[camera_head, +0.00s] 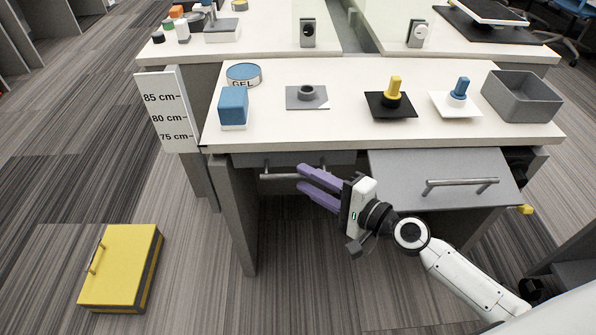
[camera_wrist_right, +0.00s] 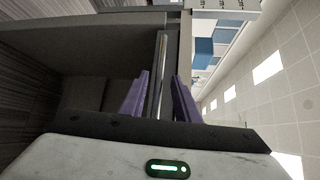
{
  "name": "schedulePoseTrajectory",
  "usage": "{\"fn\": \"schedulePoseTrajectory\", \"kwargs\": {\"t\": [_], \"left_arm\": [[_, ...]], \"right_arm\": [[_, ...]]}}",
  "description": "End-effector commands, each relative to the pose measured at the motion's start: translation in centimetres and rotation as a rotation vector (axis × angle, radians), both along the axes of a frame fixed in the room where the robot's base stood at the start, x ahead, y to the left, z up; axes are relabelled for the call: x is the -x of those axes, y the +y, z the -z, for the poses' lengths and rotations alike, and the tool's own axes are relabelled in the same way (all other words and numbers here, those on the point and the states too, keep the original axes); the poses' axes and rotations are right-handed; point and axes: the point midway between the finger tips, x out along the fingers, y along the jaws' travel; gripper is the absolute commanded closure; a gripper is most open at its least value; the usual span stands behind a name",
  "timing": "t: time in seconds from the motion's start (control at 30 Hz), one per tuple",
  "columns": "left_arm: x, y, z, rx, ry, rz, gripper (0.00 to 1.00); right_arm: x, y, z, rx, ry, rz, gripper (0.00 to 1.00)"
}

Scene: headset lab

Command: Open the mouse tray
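The task does not mark which unit is the mouse tray. A dark grey front (camera_head: 341,158) under the left part of the desk carries a metal bar handle (camera_head: 277,177). My right gripper (camera_head: 303,179), with purple fingers, is at this handle. In the right wrist view, the bar (camera_wrist_right: 160,75) runs between the two fingertips (camera_wrist_right: 160,78), which stand apart with a gap on each side. The gripper is open around the bar. A larger light grey panel (camera_head: 400,172) with its own bar handle (camera_head: 460,184) sits tilted under the desk's right part. My left gripper is not in view.
The white desk top (camera_head: 345,130) holds a blue block (camera_head: 233,103), a GEL tin (camera_head: 243,76), yellow and blue knobs on plates, and a grey bin (camera_head: 521,97). A height sign (camera_head: 165,110) stands left. A yellow case (camera_head: 120,265) lies on the floor.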

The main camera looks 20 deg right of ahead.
Motion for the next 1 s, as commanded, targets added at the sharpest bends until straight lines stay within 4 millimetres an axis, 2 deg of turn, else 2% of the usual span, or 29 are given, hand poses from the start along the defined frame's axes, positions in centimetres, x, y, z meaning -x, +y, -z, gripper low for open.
{"fn": "schedulePoseTrajectory", "kwargs": {"t": [0.03,0.2,0.57,0.6,0.77,1.0], "left_arm": [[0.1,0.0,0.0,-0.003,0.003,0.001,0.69],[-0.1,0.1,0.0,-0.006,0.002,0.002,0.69],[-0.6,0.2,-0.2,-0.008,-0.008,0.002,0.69],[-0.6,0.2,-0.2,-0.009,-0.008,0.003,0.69],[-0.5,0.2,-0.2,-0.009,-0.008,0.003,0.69],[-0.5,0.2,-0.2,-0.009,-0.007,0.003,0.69]], "right_arm": [[-0.9,0.5,-0.1,-0.001,-0.002,0.000,0.71],[-2.5,1.4,0.4,0.000,-0.001,0.000,0.71],[-3.1,1.8,0.6,0.001,0.000,-0.001,0.71],[-3.1,1.8,0.6,0.001,0.000,-0.001,0.73],[-3.1,1.8,0.6,0.001,0.000,-0.001,1.00],[-3.0,1.9,0.6,0.001,0.000,-0.002,1.00]]}}
